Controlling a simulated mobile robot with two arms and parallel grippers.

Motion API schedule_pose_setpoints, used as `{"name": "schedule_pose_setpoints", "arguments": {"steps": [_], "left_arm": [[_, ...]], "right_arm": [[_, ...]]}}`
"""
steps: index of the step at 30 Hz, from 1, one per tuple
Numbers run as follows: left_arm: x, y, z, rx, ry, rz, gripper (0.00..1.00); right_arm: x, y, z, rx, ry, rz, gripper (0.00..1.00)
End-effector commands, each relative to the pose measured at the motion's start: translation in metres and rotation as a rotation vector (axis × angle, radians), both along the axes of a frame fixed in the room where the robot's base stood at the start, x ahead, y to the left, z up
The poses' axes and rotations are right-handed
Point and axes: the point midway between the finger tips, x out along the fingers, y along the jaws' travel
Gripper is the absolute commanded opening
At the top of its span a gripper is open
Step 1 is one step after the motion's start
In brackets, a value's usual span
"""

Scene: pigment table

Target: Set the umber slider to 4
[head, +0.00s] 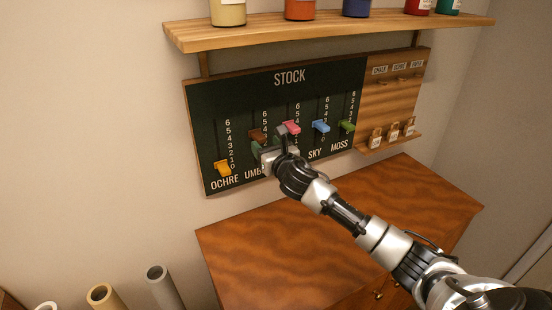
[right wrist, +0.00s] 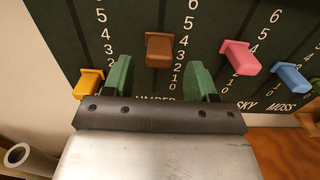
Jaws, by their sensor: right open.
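The umber slider is a brown block (head: 257,134) on the dark STOCK board (head: 215,115). In the right wrist view the brown slider (right wrist: 159,48) stands beside the 4 and 3 of its scale; its exact mark is hard to tell. My right gripper (head: 268,145) is in front of the board, just below the slider. In the right wrist view the gripper (right wrist: 161,80) is open, its green-tipped fingers apart to the left and right, with the slider above the gap and nothing between them. The UMBER label is partly hidden. My left gripper is not in view.
The yellow slider (right wrist: 89,82) is left of my fingers and the pink slider (right wrist: 240,57) right. Blue (head: 321,126) and green (head: 347,126) sliders stand further right. A shelf with jars (head: 330,30) is above, a wooden cabinet (head: 260,240) below.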

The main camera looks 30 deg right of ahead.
Motion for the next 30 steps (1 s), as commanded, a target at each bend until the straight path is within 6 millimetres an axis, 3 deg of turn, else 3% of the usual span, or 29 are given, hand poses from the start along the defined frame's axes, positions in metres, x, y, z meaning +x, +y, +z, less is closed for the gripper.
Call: {"name": "schedule_pose_setpoints", "arguments": {"steps": [6, 12, 30], "left_arm": [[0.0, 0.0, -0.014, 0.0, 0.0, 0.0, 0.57], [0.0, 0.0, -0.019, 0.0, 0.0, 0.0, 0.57], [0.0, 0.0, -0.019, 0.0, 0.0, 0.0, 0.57]], "right_arm": [[-0.039, 0.003, -0.003, -0.003, 0.001, 0.004, 0.57], [-0.059, 0.004, -0.001, 0.0, 0.0, 0.001, 0.57], [-0.063, 0.004, 0.0, 0.002, 0.0, 0.001, 0.57]]}}
